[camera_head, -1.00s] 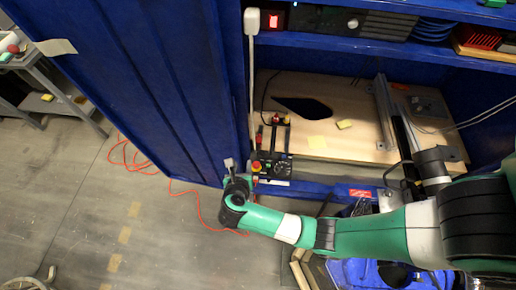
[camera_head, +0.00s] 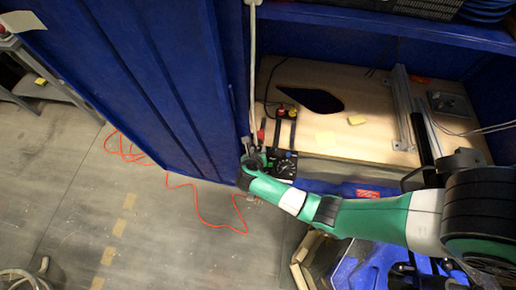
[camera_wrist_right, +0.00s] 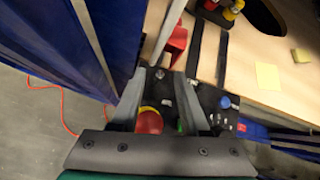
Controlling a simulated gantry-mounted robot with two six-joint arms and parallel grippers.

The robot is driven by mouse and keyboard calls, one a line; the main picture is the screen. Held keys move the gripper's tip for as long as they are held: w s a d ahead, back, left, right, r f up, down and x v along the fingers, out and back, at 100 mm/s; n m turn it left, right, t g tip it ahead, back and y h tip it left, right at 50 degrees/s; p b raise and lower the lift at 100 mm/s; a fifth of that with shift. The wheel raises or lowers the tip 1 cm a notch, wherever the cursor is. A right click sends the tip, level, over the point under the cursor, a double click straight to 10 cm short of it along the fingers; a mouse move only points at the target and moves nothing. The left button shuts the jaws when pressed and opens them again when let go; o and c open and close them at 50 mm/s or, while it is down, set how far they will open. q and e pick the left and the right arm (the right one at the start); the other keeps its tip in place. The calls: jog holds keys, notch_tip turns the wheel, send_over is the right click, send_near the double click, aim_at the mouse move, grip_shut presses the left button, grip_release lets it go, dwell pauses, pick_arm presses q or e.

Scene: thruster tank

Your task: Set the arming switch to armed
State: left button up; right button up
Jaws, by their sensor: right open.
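A black control panel (camera_head: 287,163) stands at the front left of the wooden shelf board; in the right wrist view it (camera_wrist_right: 222,103) fills the space ahead of my gripper. It carries a red lever-like part (camera_wrist_right: 176,42), a red round knob with a yellow ring (camera_wrist_right: 149,121), a blue knob and small toggles. I cannot tell which part is the arming switch, or its position. My right gripper (camera_head: 250,150) is at the panel's left end, its fingers open (camera_wrist_right: 160,82) over the panel face around the red knob's area. Contact is unclear. My left gripper is out of view.
A blue cabinet door (camera_head: 165,90) stands open on the left, close to my right gripper. A pale vertical rod (camera_head: 251,75) runs beside the panel. The wooden board (camera_head: 340,135) holds yellow notes and metal rails. An orange cable (camera_head: 205,215) lies on the floor.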

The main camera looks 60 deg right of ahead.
jog(key=shift+w+d+f, duration=0.1)
jog(key=shift+d+f, duration=0.2)
jog(key=shift+f, duration=0.05)
grip_shut()
